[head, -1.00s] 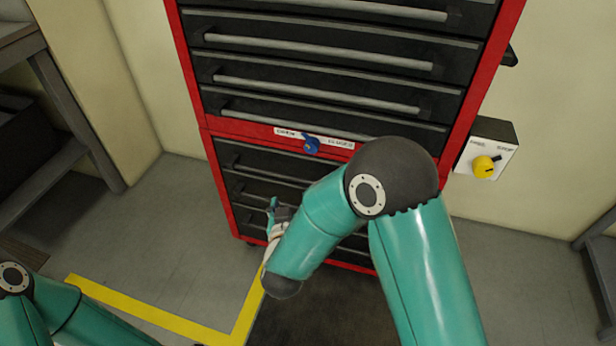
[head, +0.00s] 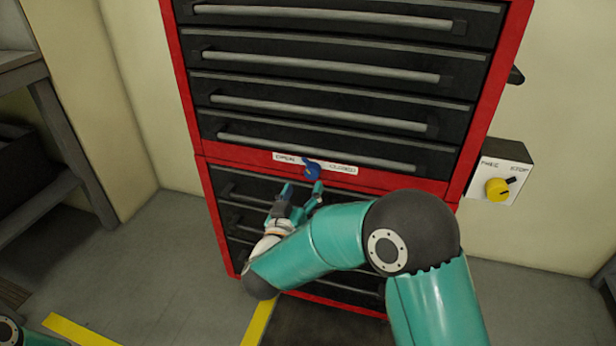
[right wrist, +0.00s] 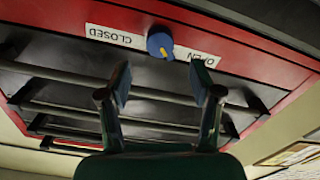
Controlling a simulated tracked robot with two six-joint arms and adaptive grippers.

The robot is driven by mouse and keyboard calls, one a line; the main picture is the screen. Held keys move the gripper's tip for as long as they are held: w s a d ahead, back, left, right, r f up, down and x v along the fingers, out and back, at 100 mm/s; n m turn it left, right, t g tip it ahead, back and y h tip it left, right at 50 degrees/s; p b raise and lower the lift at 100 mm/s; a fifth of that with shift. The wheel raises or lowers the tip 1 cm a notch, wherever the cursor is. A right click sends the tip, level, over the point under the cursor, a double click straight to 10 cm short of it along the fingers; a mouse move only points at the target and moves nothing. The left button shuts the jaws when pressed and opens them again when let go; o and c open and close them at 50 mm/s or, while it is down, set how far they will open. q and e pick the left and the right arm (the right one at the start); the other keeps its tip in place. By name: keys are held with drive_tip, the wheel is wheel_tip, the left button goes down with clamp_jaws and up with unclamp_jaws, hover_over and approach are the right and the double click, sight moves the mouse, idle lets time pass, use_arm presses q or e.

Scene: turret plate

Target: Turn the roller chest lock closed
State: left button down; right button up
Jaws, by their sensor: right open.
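The roller chest (head: 180,80) is red with black drawers. Its lock is a blue knob (head: 312,171) on the red strip between the upper and lower drawers. A white label beside it reads OPEN on the left and CLOSED on the right; the knob's pointer leans up and left, toward OPEN. My right gripper (head: 302,188) is open and empty, just below the knob and apart from it. In the right wrist view the knob (right wrist: 160,43) appears beyond and between the two spread fingertips (right wrist: 161,86), with a yellow pointer mark. My left gripper is out of view.
Bar handles (head: 325,68) protrude from the drawers. A grey bench (head: 62,130) stands at the left. The floor between bench and chest is clear.

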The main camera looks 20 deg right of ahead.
sight(311, 174)
drive_tip(key=x, duration=0.6)
drive_tip(key=shift+w+d, duration=0.15)
drive_tip(key=shift+w, duration=0.05)
drive_tip(key=c, duration=1.1)
drive_tip(key=shift+b, duration=0.35)
drive_tip(key=shift+c, duration=0.2)
